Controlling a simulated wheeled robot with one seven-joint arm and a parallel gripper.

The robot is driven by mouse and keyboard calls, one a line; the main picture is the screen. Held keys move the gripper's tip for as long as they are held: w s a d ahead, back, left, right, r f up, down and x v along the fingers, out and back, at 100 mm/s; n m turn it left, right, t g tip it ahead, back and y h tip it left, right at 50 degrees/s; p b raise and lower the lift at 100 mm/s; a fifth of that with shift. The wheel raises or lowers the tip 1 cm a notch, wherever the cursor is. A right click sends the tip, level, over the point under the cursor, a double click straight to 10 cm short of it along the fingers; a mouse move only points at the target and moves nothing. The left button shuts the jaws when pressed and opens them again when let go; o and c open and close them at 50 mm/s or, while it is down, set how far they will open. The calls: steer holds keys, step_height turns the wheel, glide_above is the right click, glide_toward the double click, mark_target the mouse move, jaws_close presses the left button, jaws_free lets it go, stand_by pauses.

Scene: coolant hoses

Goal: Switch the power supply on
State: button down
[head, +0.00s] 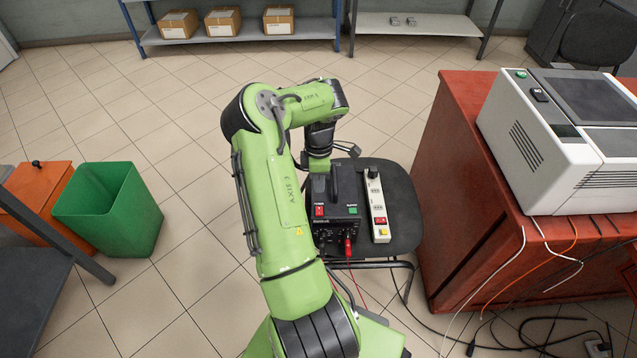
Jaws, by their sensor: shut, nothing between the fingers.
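The power supply (334,228) is a black box with a top handle, standing on a dark chair seat. Its front has a red switch (319,211) at the left and a green one (353,210) at the right. I cannot tell the red switch's position. Red and black plugs sit in its lower front. My arm reaches over from the left, and my gripper (318,184) points down at the power supply's left part, just behind the red switch. Its fingers are dark against the black case and hard to make out; they look shut and empty. Contact cannot be told.
A white power strip (377,206) with a red switch and a black plug lies right of the power supply on the chair (403,205). A red cabinet (450,180) with a white machine (560,150) stands right. Cables lie on the floor. A green bin (110,210) stands left.

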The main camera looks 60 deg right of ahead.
mark_target(319, 214)
steer(key=f+b, duration=0.1)
steer(key=f, duration=0.2)
steer(key=f+b, duration=0.1)
steer(key=f, duration=0.2)
steer(key=a+f+b, duration=0.1)
steer(key=f, duration=0.2)
steer(key=shift+s+f, duration=0.25)
steer(key=shift+a, duration=0.1)
steer(key=shift+s+f, duration=0.1)
steer(key=shift+f, duration=0.1)
steer(key=shift+w+d+r, duration=0.1)
steer(key=shift+w+d, duration=0.3)
steer(key=shift+d, duration=0.35)
steer(key=shift+r, duration=0.1)
